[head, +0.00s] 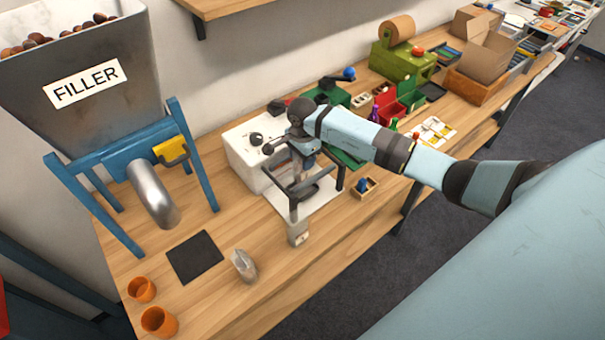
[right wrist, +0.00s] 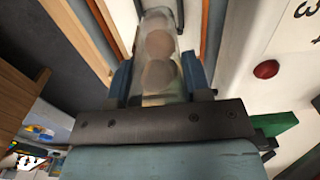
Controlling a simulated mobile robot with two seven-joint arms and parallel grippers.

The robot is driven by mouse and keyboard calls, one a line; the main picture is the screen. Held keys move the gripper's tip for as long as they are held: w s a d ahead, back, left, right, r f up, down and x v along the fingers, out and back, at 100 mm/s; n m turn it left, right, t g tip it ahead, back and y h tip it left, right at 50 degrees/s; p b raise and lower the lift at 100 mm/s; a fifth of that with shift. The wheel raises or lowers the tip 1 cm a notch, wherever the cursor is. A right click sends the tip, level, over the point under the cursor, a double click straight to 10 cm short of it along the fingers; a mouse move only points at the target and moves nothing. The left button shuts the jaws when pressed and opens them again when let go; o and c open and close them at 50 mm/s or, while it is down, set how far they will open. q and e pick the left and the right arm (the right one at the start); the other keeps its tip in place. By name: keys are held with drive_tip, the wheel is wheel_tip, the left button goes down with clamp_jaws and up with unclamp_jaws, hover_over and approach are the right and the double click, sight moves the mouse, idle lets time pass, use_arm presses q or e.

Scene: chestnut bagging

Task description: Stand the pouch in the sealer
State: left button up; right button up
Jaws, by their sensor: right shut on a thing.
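The sealer (head: 243,157) is a white box with dark knobs and a dark frame at its front, standing on the bench in the head view. My right gripper (head: 304,172) points down at the dark frame, in front of the white box. In the right wrist view, my right gripper (right wrist: 160,82) is shut on a clear pouch (right wrist: 158,22) with round brown chestnuts inside, between its blue fingers. The sealer's white face with a red button (right wrist: 265,69) shows beside it. The pouch's lower end and its contact with the sealer cannot be made out. My left gripper is out of view.
A second clear pouch (head: 244,266) lies on the bench near a black mat (head: 194,257). Two orange cups (head: 159,322) stand at the front left, below the filler (head: 90,90). A small wooden tray (head: 366,188) is right of the frame. Coloured bins (head: 400,98) crowd the back right.

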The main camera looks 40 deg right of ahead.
wheel_tip(320, 180, down, 6)
drive_tip(key=b, duration=0.3)
drive_tip(key=shift+r, duration=0.1)
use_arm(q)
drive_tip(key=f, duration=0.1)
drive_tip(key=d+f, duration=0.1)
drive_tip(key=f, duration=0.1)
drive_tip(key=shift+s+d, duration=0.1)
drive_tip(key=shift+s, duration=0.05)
use_arm(e)
drive_tip(key=shift+r, duration=0.1)
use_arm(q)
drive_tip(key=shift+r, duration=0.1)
use_arm(e)
drive_tip(key=o, duration=0.9)
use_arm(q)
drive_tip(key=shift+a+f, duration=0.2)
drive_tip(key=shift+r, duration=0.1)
